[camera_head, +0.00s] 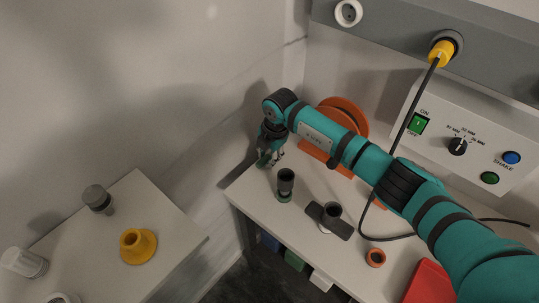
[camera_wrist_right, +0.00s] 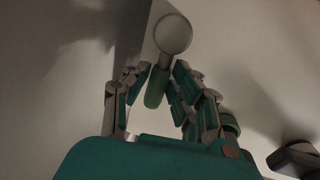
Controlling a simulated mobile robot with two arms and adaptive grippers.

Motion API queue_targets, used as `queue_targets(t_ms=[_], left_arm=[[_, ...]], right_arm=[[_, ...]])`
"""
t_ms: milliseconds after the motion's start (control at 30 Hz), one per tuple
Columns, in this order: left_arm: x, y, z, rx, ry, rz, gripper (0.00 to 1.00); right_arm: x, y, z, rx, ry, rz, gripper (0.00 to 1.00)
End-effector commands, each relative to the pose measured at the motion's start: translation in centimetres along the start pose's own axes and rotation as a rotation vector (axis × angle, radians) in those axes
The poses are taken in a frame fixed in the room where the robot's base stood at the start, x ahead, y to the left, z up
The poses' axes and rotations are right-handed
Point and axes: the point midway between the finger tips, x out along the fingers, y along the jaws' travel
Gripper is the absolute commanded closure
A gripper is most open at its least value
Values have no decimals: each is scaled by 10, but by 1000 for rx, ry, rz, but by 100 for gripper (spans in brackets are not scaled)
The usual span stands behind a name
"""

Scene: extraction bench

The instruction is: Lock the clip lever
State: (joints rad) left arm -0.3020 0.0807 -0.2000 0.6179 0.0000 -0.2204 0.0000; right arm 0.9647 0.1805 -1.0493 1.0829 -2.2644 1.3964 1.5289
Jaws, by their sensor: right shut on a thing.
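My right gripper (camera_head: 270,156) is at the back left corner of the bench, low near the wall. In the right wrist view its fingers (camera_wrist_right: 162,72) close from both sides on a green piece with a pale round knob (camera_wrist_right: 173,34) on a short stem. The green body (camera_wrist_right: 155,88) of this piece lies between the fingers. It may be the clip lever, but I cannot tell for sure. In the head view the fingers hide most of it. My left gripper is not in view.
A dark cup with a green base (camera_head: 284,188) stands just in front of the gripper. A dark clip-like part with a cup (camera_head: 331,215), an orange ring (camera_head: 375,257) and a red tray (camera_head: 428,285) lie nearer. An orange disc (camera_head: 346,112) stands behind my arm.

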Motion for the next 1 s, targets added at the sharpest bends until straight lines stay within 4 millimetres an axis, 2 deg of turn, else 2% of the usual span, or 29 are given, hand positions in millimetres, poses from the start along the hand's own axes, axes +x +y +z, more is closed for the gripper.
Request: queue_targets(t_ms=[100, 133, 300, 533, 667, 767, 1000], left_arm=[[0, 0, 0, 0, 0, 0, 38], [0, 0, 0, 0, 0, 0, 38], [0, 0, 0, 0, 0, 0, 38], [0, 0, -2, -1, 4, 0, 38], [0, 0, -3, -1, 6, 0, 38], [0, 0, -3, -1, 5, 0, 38], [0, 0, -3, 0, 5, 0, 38]], right_arm=[[-1, 1, 0, 3, 0, 4, 100], [-1, 1, 0, 3, 0, 4, 72], [-1, 1, 0, 2, 0, 3, 53], [-1, 0, 0, 1, 0, 2, 53], [-9, 1, 1, 1, -1, 4, 53], [-24, 2, 1, 0, -2, 6, 53], [-76, 1, 1, -1, -3, 6, 53]])
